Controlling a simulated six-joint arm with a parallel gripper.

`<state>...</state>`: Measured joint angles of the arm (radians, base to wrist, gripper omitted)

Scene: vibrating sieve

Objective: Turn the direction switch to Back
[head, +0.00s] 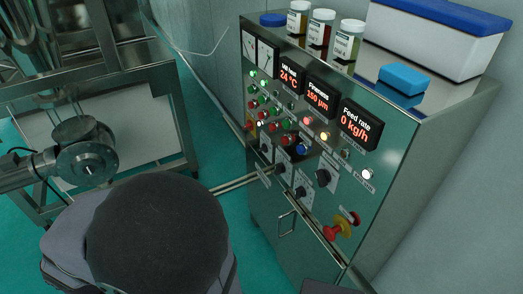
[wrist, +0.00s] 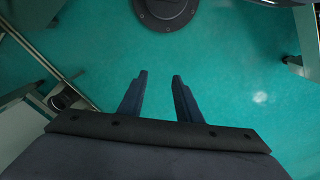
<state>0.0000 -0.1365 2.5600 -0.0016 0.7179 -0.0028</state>
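The control panel (head: 330,130) is on the front of a steel cabinet in the head view. Its lower part carries several dark rotary knobs on light dial plates, among them one at the right (head: 322,177) and one lower down (head: 300,191). Their labels are too small to read, so I cannot tell which is the direction switch or where it points. In the wrist view my gripper (wrist: 159,76) is open and empty, its two dark fingers apart above the green floor. The panel is not recognisable there. My rounded dark arm part fills the lower left of the head view.
A red and yellow emergency stop (head: 338,228) sits low on the panel. Lit buttons, gauges and displays fill its upper part. Jars (head: 320,28), a blue block (head: 403,78) and a blue-lidded box (head: 440,35) stand on top. A steel frame (head: 85,72) with machinery stands at left.

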